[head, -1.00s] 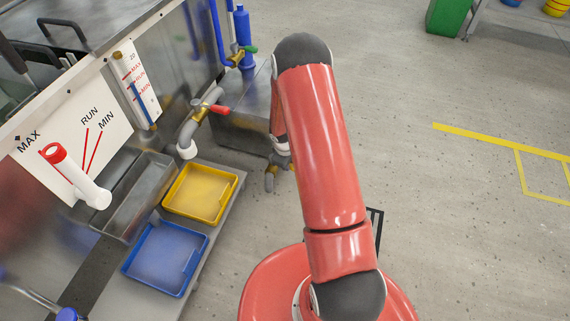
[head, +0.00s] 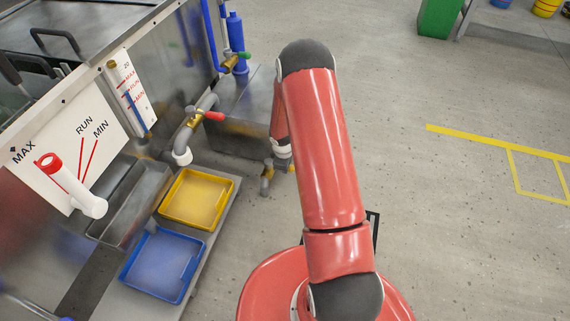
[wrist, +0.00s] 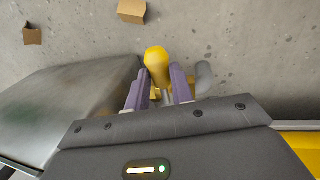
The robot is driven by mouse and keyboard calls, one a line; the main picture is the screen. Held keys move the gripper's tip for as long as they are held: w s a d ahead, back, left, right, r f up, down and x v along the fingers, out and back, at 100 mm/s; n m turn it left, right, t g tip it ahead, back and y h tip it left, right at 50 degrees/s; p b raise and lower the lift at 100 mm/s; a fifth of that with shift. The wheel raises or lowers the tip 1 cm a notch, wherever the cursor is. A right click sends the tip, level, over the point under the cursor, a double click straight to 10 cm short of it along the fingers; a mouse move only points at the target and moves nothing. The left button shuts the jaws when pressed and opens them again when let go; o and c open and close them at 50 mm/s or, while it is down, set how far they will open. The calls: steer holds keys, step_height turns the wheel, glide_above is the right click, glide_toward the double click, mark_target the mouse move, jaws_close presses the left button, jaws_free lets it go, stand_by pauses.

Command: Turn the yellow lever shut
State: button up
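The yellow lever (wrist: 157,62) shows in the wrist view as a rounded yellow bar lying between and just beyond my two purple fingertips. My gripper (wrist: 162,78) is open, with gaps seen beside the lever's lower part; I cannot tell whether either finger touches it. A grey curved pipe (wrist: 203,78) stands just right of the right finger. In the head view my red arm hides most of the gripper and lever. A bit of yellow and the grey pipe end (head: 266,184) show at the arm's left side.
A metal tank (wrist: 75,105) lies close on the left in the wrist view. A red-handled valve (head: 207,116) and a green-handled valve (head: 238,57) sit along the station. Yellow (head: 230,199) and blue (head: 191,270) trays stand left of my arm.

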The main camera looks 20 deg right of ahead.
steer(key=o, duration=0.3)
steer(key=shift+r, duration=0.1)
steer(key=r, duration=0.2)
steer(key=r+p, duration=0.1)
steer(key=r, duration=0.2)
steer(key=s+a+r, duration=0.1)
steer(key=r, duration=0.1)
steer(key=shift+s+r+p, duration=0.1)
steer(key=shift+r+p, duration=0.15)
steer(key=shift+p, duration=0.1)
steer(key=s+a+r+m+t+h+p, duration=0.1)
steer(key=s+a+r+m+p, duration=0.2)
steer(key=r, duration=1.2)
steer(key=s+r+m+t+p, duration=0.15)
steer(key=s+r, duration=0.25)
steer(key=r, duration=1.1)
steer(key=s+a+r+m+p, duration=0.1)
steer(key=s+a+r+m, duration=0.1)
steer(key=s+r, duration=0.3)
steer(key=s+a+r+m+t+y+p, duration=0.1)
steer(key=s+a+r, duration=0.2)
steer(key=s+r, duration=0.2)
steer(key=s+a+r+m+y+p, duration=0.1)
steer(key=s+r, duration=0.4)
steer(key=s, duration=0.5)
steer(key=shift+s+a+r+m+t+p, duration=0.1)
steer(key=shift+a+m+t+p, duration=0.15)
steer(key=shift+a+m+p, duration=0.45)
